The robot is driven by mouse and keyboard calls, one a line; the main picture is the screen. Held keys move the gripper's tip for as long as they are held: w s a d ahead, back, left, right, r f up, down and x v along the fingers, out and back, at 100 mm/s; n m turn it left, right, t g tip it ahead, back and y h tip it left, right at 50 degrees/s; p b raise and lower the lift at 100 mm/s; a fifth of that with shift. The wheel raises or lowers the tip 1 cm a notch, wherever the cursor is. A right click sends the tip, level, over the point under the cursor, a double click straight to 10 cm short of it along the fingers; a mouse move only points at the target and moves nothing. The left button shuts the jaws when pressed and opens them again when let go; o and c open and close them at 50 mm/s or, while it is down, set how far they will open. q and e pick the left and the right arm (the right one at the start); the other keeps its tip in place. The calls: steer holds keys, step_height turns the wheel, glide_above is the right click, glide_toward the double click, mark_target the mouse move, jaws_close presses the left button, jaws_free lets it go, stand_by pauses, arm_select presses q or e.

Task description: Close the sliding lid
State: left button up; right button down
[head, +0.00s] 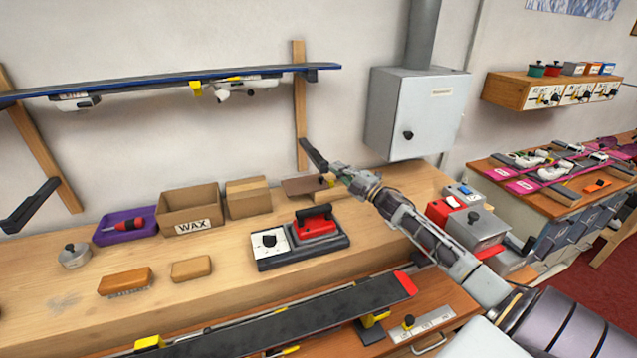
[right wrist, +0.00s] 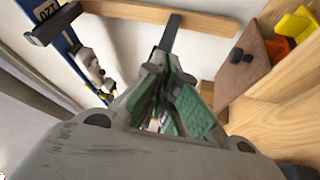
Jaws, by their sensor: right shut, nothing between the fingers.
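The sliding lid is a flat brown panel (head: 301,186) on a low wooden box at the back of the bench, left of my right gripper. In the right wrist view the lid (right wrist: 241,77) shows a dark knob (right wrist: 236,56). Orange (right wrist: 277,48) and yellow (right wrist: 296,24) things show beyond its edge, so the box looks partly open. My right gripper (head: 337,170) is shut and empty, near the box's right end in the head view. Its green-padded fingers (right wrist: 172,98) are apart from the lid in the right wrist view. My left gripper is not in view.
A dark rack arm (head: 314,156) juts from the wooden post close to my right gripper. A cardboard box (head: 248,198) stands left of the lid. A red waxing iron (head: 315,221) sits in front on its base. The grey cabinet (head: 410,112) hangs to the right.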

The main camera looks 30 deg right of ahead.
steer(key=g, duration=0.2)
glide_toward(317, 189)
step_height(317, 189, up, 3)
steer(key=shift+s+a+f+h, duration=0.1)
steer(key=shift+a+f+h, duration=0.05)
steer(key=shift+f+h, duration=0.15)
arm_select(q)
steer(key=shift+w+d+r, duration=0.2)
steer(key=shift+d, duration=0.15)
arm_select(e)
steer(key=shift+w+r, duration=0.1)
steer(key=shift+w, duration=0.1)
steer(key=shift+x, duration=1.1)
arm_select(q)
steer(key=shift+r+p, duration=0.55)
steer(key=shift+p, duration=0.1)
arm_select(e)
steer(key=shift+x, duration=3.75)
steer(key=shift+a+r, duration=0.1)
